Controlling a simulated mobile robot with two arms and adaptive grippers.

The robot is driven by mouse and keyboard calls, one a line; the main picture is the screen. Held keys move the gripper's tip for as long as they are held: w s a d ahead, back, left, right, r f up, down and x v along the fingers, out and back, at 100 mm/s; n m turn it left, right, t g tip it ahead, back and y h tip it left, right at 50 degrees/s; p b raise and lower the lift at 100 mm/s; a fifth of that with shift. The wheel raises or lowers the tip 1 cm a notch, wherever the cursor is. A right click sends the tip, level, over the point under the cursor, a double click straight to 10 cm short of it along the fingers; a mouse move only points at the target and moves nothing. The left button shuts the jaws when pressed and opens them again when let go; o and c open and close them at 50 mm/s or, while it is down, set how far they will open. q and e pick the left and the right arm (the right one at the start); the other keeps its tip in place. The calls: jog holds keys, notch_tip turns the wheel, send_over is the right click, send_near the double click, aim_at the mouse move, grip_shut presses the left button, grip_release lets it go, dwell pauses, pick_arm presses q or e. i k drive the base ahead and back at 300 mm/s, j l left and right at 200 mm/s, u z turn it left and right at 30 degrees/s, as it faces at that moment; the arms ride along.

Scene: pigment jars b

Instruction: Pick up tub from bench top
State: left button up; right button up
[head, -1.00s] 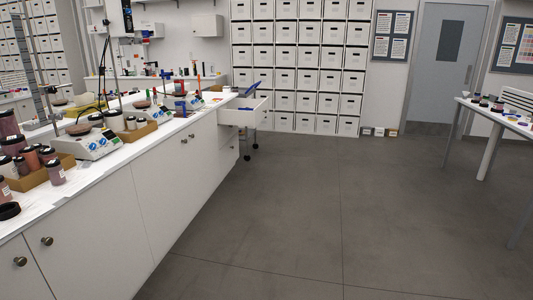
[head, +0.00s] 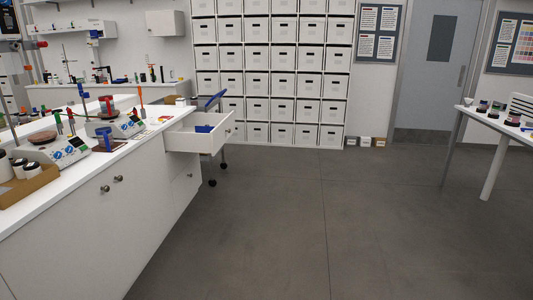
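The white bench top (head: 64,182) runs along the left side of the head view, over white cabinets. Small white tubs with dark lids (head: 33,172) stand in a cardboard tray (head: 40,186) at the left edge, partly cut off by the frame. I cannot tell which thing is the task's tub. Neither of my grippers is in view.
An open drawer (head: 199,140) sticks out from the bench's far end, with a blue item inside. Hotplate stirrers (head: 62,152) stand on the bench. A white table (head: 488,120) with small jars is at the right. The grey floor (head: 300,225) between is clear.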

aim_at(180, 102)
jog(key=i, duration=4.15)
